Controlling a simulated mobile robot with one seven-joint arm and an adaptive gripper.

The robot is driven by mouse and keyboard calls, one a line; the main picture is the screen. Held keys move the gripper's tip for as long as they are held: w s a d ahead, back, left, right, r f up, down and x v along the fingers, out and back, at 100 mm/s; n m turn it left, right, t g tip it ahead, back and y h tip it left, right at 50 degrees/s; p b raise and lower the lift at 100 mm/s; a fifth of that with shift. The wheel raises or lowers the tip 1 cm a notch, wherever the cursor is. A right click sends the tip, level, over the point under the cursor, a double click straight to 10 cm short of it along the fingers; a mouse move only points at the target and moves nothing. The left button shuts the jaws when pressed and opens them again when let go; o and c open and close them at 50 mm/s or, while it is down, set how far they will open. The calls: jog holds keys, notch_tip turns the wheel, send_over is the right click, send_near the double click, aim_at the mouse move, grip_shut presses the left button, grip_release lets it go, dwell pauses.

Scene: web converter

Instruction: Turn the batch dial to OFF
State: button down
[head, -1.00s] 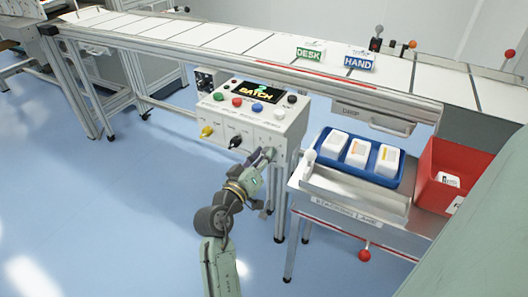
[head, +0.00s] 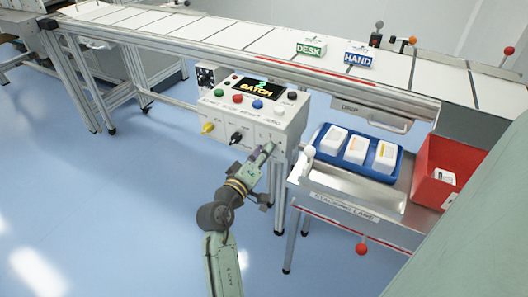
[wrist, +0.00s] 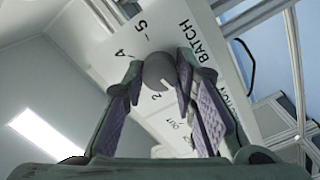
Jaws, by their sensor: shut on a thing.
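The batch dial is a round grey knob (wrist: 160,72) in the wrist view, on a white panel face lettered BATCH. A light line on the knob points down and slightly right in the picture. My gripper (wrist: 159,80) has its fingers closed on the knob's two sides. In the head view my gripper (head: 266,151) reaches the right part of the control box (head: 270,128) and mostly hides the dial there.
A yellow knob (head: 208,127) and a black knob (head: 237,138) sit left of my gripper. Coloured buttons and a lit display (head: 258,91) are above. A blue tray (head: 318,150) with white packs and a red bin (head: 425,180) stand to the right.

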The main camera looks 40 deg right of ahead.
jog(key=c, duration=1.3)
grip_release()
jog(key=v, duration=1.2)
